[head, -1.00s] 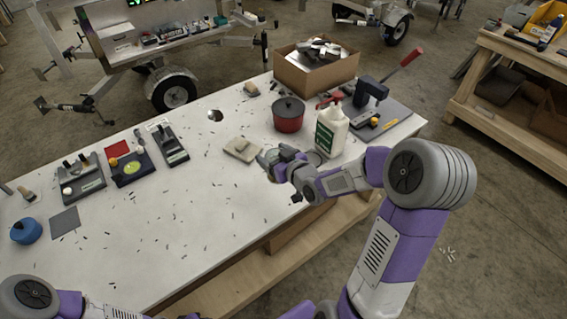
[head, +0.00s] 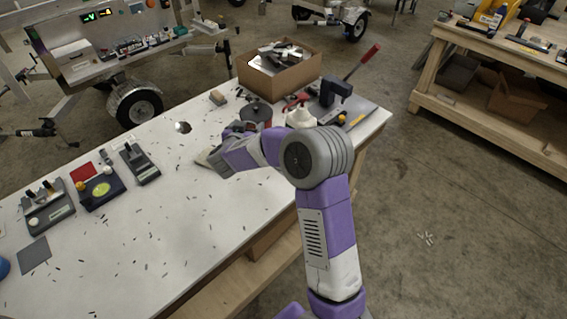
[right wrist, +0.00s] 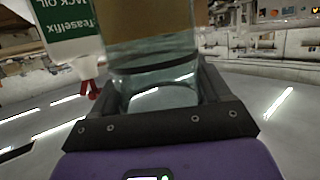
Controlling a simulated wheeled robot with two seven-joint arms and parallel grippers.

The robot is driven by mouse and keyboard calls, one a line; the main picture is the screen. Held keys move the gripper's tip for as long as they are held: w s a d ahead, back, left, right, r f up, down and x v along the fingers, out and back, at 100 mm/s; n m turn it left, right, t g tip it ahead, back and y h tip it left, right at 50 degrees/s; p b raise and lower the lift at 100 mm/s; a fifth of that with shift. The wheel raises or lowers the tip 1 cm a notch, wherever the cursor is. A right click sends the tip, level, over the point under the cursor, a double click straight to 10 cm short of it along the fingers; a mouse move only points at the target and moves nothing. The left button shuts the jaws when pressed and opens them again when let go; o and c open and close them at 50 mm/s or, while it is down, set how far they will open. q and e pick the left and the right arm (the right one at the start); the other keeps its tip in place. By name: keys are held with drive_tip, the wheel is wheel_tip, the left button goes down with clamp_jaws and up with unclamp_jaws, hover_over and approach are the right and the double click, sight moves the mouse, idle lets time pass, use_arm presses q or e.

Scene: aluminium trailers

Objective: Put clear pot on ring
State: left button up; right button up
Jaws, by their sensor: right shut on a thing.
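My right gripper (right wrist: 160,88) is shut on the clear pot (right wrist: 150,62), whose see-through wall fills the space between the fingers in the right wrist view. In the head view my right gripper (head: 236,131) is above the white table, in front of the red pot, and my own wrist and forearm mostly hide what it holds. A small round thing with a pale rim (head: 183,127), possibly the ring, is on the table to the left of the gripper. My left gripper is out of view.
A red pot with a dark lid (head: 256,112) and a white bottle (head: 300,117) stand close by the gripper; the bottle also shows in the right wrist view (right wrist: 68,30). A cardboard box (head: 280,80) is behind.

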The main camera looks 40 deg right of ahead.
drive_tip(key=m+g, duration=0.1)
drive_tip(key=s+a+f+m+g+h, duration=0.1)
drive_tip(key=a+f+m+g+h, duration=0.1)
drive_tip(key=shift+s+f+g, duration=0.2)
drive_tip(key=shift+f+g, duration=0.05)
drive_tip(key=shift+g, duration=0.05)
drive_tip(key=s+a+f+m+g+h, duration=0.1)
drive_tip(key=s+a+f+m+g, duration=0.2)
drive_tip(key=s+a+m+g, duration=0.15)
drive_tip(key=w+d+b, duration=0.1)
drive_tip(key=d+b, duration=0.1)
drive_tip(key=d, duration=1.6)
drive_tip(key=f, duration=0.2)
drive_tip(key=f+b, duration=0.1)
drive_tip(key=f, duration=0.1)
drive_tip(key=d+f+b, duration=0.1)
drive_tip(key=f, duration=0.2)
drive_tip(key=shift+w, duration=0.3)
